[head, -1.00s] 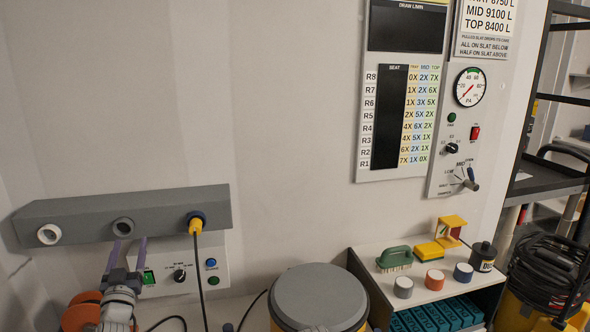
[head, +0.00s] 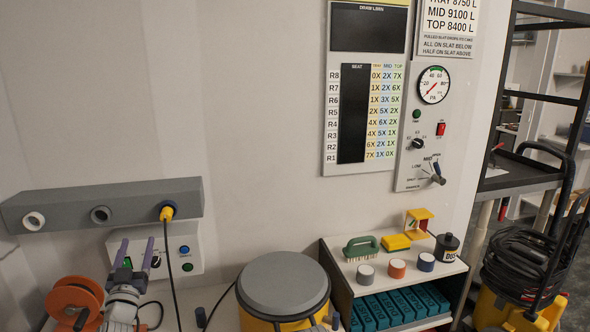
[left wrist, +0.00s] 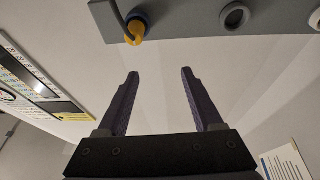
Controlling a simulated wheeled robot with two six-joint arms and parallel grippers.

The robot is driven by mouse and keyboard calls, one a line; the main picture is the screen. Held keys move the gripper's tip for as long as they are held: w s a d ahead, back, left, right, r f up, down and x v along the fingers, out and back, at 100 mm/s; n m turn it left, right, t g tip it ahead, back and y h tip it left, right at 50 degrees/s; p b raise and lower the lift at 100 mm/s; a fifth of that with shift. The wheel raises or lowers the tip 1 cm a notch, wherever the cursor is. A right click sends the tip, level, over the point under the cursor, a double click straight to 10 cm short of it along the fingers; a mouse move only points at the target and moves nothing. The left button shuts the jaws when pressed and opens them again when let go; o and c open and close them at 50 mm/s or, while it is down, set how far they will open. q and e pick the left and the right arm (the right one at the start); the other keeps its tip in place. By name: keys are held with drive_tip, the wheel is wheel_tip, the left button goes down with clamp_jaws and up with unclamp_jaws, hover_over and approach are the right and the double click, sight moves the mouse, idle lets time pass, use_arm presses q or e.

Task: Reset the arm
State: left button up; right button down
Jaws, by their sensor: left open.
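My left gripper (head: 135,243) is open, with its two purple fingers pointing up in front of the wall control box (head: 180,250), below the grey socket bar (head: 70,207). Its fingers also show in the left wrist view (left wrist: 160,75), spread apart with nothing between them. The wrist picture shows the scene roughly upside down, with the bar (left wrist: 185,18) at the top beyond the fingertips. The yellow plug (head: 167,212) sits in the bar's right socket, its black cable hanging down. My right gripper is not in view.
An orange reel (head: 72,302) stands left of my left arm. A grey-lidded drum (head: 284,284) is at the lower middle. A shelf (head: 345,272) holding a brush, a sponge and jars is at right. A gauge panel (head: 425,120) hangs above. The wall's middle is clear.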

use_arm(q)
drive_tip(key=w+d+f+m+g+h, duration=0.1)
drive_tip(key=d+f+m+g+h, duration=0.15)
drive_tip(key=d+h, duration=0.4)
drive_tip(key=w+d+f+m+g+h, duration=0.1)
drive_tip(key=d+m+h, duration=0.3)
drive_tip(key=d, duration=0.6)
drive_tip(key=s+d+f+m+g+h, duration=0.25)
drive_tip(key=d+f+g, duration=0.45)
drive_tip(key=d+f, duration=0.35)
drive_tip(key=s+d+f+n+g+y, duration=0.2)
drive_tip(key=s+f+g, duration=0.45)
drive_tip(key=f, duration=0.25)
drive_tip(key=s+a+f+n+g+y, duration=0.4)
drive_tip(key=s+a+f+n+y, duration=0.15)
drive_tip(key=s+y, duration=0.2)
drive_tip(key=s+d+r+m+y+p, duration=0.1)
drive_tip(key=s+d+r+m+p, duration=0.1)
drive_tip(key=s+d, duration=0.4)
drive_tip(key=d+m+p, duration=0.1)
drive_tip(key=d+m, duration=0.1)
drive_tip(key=d, duration=0.2)
drive_tip(key=shift+r+g, duration=0.3)
drive_tip(key=shift+g, duration=0.1)
